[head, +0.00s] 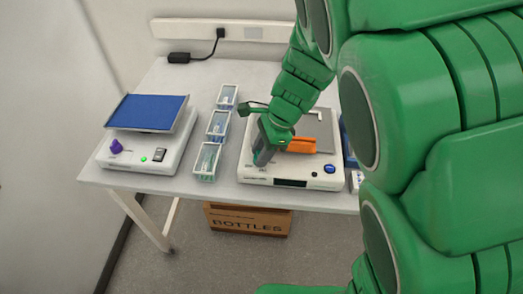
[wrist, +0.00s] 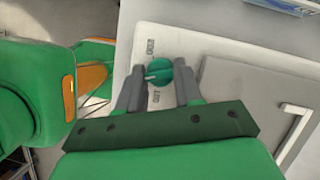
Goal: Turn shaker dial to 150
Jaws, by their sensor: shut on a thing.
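A round green dial (wrist: 157,70) with a pale pointer line shows in the wrist view, on the white panel of a device. My gripper (wrist: 156,80) is shut on this dial, with one grey finger at each side. In the head view my gripper (head: 263,158) is at the left part of the white device (head: 250,172) with a grey top; the dial is hidden there. To the left stands another white device (head: 130,160) with a blue platform (head: 148,112), a purple knob (head: 117,146) and a green button.
Several small clear-walled bins (head: 206,162) with items stand in a row between the two devices. A power strip (head: 240,31) with a black plug is on the wall behind. A cardboard box (head: 247,219) is under the table (head: 215,80).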

